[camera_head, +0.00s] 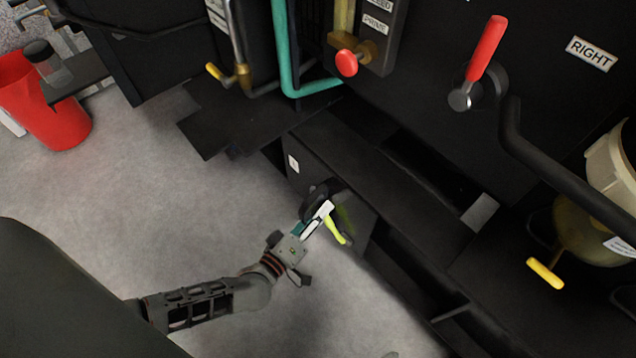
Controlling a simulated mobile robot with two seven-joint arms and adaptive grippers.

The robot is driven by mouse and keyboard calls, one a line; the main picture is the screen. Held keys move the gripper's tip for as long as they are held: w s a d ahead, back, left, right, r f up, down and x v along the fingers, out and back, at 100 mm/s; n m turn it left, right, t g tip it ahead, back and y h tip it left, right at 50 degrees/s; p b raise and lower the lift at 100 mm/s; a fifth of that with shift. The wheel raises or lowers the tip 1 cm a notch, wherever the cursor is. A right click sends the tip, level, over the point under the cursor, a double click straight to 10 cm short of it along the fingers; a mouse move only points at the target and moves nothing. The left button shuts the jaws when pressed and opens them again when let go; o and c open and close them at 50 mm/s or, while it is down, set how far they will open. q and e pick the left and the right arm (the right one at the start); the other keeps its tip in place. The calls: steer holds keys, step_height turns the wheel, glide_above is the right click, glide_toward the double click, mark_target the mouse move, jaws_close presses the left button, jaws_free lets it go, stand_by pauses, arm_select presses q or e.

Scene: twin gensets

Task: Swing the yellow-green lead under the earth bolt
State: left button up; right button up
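My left gripper (308,228) reaches in from the lower left, with its fingertips at the low black frame of the genset. The yellow-green lead (335,230) shows as a short bright piece just to the right of the fingertips, slanting down to the right. A pale piece (322,211) lies at its upper end, close to the fingers. A dark rounded part (318,192) sits just behind, on the frame's face. I cannot make out the earth bolt for certain. Whether the fingers are closed on the lead is too small to tell. My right gripper is not in view.
The black genset frame (380,180) runs diagonally to the lower right. Above it are a red-handled lever (487,48), a red knob (346,63) and a teal pipe (281,50). A yellow handle (545,273) is at right, a red bucket (45,105) at left. The grey floor between is clear.

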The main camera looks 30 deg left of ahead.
arm_select(q)
step_height(320, 180, up, 7)
steer(key=shift+f, duration=0.15)
stand_by(0.4)
